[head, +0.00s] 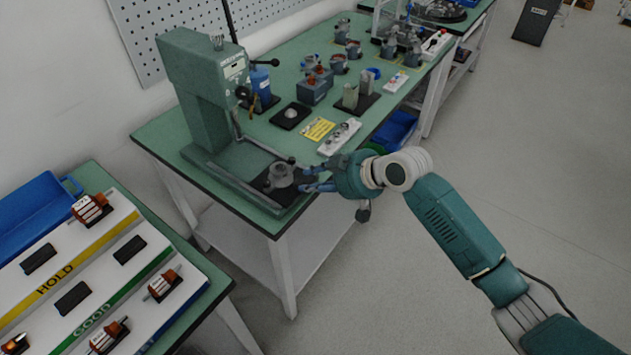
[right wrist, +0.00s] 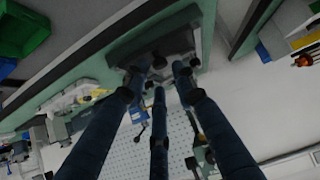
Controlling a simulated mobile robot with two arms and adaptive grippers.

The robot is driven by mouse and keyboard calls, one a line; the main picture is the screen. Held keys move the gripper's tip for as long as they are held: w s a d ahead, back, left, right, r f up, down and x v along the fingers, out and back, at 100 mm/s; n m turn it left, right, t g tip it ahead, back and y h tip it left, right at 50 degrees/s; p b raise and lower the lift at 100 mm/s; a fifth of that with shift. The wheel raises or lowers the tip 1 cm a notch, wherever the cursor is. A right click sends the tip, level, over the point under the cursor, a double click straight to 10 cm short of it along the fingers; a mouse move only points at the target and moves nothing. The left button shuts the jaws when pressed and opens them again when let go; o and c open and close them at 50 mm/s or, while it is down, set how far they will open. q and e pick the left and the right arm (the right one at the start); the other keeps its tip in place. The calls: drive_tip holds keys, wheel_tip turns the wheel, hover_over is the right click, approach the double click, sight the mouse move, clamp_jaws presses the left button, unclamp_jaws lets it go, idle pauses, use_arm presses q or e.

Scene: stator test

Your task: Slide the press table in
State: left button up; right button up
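The green press (head: 205,95) stands at the near left end of the green workbench. Its dark press table (head: 297,190) is at the front of the base, with a round metal fixture (head: 280,174) on it. My right gripper (head: 307,178) is at the table's right front edge, its blue fingers spread and pointing left at it. In the right wrist view the fingers reach toward the dark table block (right wrist: 188,43), and a small dark knob (right wrist: 159,60) shows between the fingertips. I cannot tell whether they touch it. My left gripper is not in view.
A white control strip (head: 339,137), a yellow label (head: 318,129) and a dark pad (head: 290,116) lie behind the press table. Motor parts stand farther along the bench. A sorting board (head: 95,270) is at lower left. The floor at right is clear.

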sight(288, 179)
drive_tip(key=shift+b+x, duration=1.15)
drive_tip(key=shift+x, duration=0.9)
drive_tip(key=c, duration=0.5)
drive_tip(key=shift+w+a+f+b, duration=0.1)
drive_tip(key=shift+w+a+b, duration=0.15)
drive_tip(key=shift+w+a, duration=0.3)
drive_tip(key=shift+w+a+b, duration=0.25)
drive_tip(key=shift+w+a, duration=0.1)
drive_tip(key=shift+a, duration=0.35)
drive_tip(key=shift+w+a+b, duration=0.55)
drive_tip(key=shift+w+a, duration=0.1)
drive_tip(key=shift+a, duration=0.3)
drive_tip(key=shift+w+a+b, duration=0.55)
drive_tip(key=shift+w+a, duration=0.15)
drive_tip(key=shift+a, duration=0.25)
drive_tip(key=shift+w+a+b, duration=0.9)
drive_tip(key=shift+a+b, duration=0.15)
drive_tip(key=shift+a, duration=0.15)
drive_tip(key=shift+w+a+b, duration=0.9)
drive_tip(key=shift+a+b, duration=0.1)
drive_tip(key=shift+a, duration=0.25)
